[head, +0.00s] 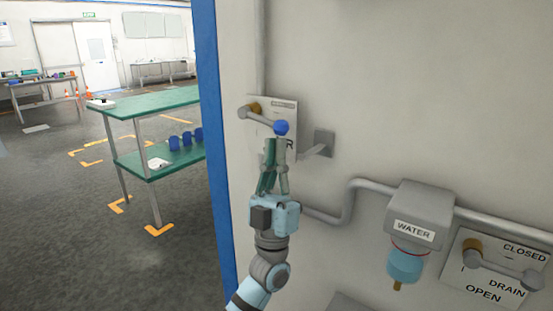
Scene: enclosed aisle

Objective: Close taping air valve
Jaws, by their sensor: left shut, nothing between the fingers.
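A valve with a grey lever (264,118) and a brass hub (256,107) sits on a white label plate (286,106) on the wall, left of centre. The lever slopes slightly down to the right. A blue ball (281,127) shows at its right end. The plate's text is mostly hidden; only a final "R" is readable, so I cannot confirm the valve's name. My left gripper (275,143) points up just below the blue ball, its fingers shut and empty. Whether the fingertips touch the ball is unclear. My right gripper is not in view.
A grey wall bracket (324,143) is right of the gripper. A WATER unit (418,215) and a DRAIN valve lever (503,270) are at lower right, with a pipe (375,187) along the wall. A blue wall edge (213,150) and green-topped table (150,103) are left.

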